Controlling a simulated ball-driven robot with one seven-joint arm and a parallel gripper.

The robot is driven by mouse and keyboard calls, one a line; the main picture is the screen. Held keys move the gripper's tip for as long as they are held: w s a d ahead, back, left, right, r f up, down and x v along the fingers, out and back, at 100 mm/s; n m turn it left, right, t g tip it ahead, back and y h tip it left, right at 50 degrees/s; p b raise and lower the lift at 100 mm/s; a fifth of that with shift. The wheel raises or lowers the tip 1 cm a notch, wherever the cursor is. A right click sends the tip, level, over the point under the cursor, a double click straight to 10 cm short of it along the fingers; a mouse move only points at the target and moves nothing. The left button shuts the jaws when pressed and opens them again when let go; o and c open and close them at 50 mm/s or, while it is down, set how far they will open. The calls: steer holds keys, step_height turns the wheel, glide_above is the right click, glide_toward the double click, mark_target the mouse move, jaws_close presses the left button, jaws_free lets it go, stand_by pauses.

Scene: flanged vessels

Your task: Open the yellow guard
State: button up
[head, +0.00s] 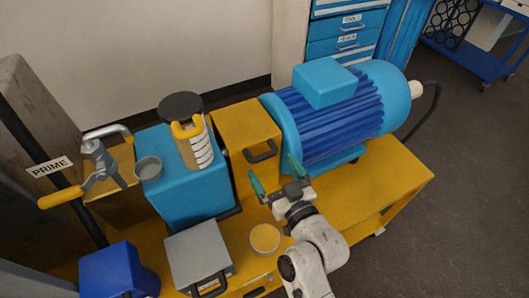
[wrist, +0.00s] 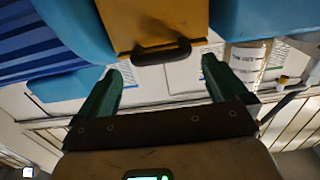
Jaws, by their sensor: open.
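The yellow guard (head: 243,122) is a box-shaped cover between the blue pump block and the blue motor. It looks closed, with a dark handle (head: 263,152) on its front. My gripper (head: 275,175) is open and empty, with its green fingers just in front of the handle and apart from it. In the wrist view the guard (wrist: 155,18) is at the top centre. Its handle (wrist: 162,53) lies beyond and between the fingertips of my gripper (wrist: 161,72). What lies under the guard is hidden.
The ribbed blue motor (head: 335,110) stands right of the guard. A grey box (head: 198,255) and a round yellow-topped cup (head: 265,238) sit near the front. The yellow bench (head: 385,175) is clear at right.

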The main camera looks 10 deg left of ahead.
mark_target(264, 154)
steer(key=shift+x, duration=2.75)
steer(key=shift+c, duration=0.2)
